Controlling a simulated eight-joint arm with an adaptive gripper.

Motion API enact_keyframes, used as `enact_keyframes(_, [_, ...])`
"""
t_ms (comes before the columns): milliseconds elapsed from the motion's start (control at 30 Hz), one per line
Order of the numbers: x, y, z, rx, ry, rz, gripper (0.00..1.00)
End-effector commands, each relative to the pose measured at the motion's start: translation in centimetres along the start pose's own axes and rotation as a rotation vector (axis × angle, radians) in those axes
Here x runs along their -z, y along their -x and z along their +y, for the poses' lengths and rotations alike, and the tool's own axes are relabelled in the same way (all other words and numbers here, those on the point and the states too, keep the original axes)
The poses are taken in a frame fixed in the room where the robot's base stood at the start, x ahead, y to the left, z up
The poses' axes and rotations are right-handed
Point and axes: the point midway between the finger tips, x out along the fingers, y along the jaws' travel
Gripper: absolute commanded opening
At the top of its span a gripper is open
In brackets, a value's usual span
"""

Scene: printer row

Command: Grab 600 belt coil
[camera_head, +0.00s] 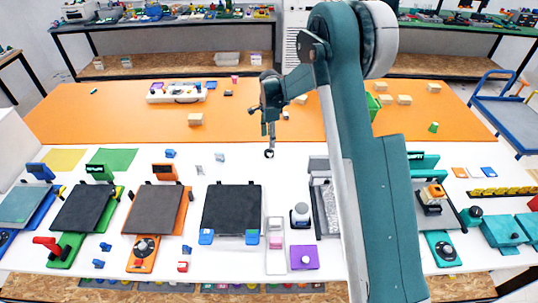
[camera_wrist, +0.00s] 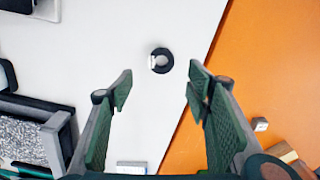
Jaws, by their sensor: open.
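A small black ring-shaped coil with a pale tag lies flat on the white table; in the wrist view the coil (camera_wrist: 161,60) is just beyond and between my fingertips. It also shows in the head view as a small dark ring (camera_head: 269,154). I cannot read any label on it. My gripper (camera_wrist: 160,77) is open and empty, its green fingers apart on either side of the coil's line. In the head view my gripper (camera_head: 269,134) points down above the coil, near the orange strip's edge. I cannot tell its exact height.
An orange mat (camera_head: 100,112) covers the back of the table (camera_head: 232,168). A dark printer bed (camera_head: 231,208), a grey-granule tray (camera_wrist: 35,125) and a white bottle (camera_head: 300,214) stand nearby. Small wooden blocks (camera_head: 195,119) lie on the orange. White surface around the coil is clear.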

Motion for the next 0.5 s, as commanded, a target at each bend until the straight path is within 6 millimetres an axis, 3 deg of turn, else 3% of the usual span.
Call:
enact_keyframes(133, [-0.26,-0.97,-0.36,-0.007,-0.015,0.0,0.49])
enact_keyframes(500, [-0.28,-1.12,-0.37,-0.008,-0.018,0.0,0.49])
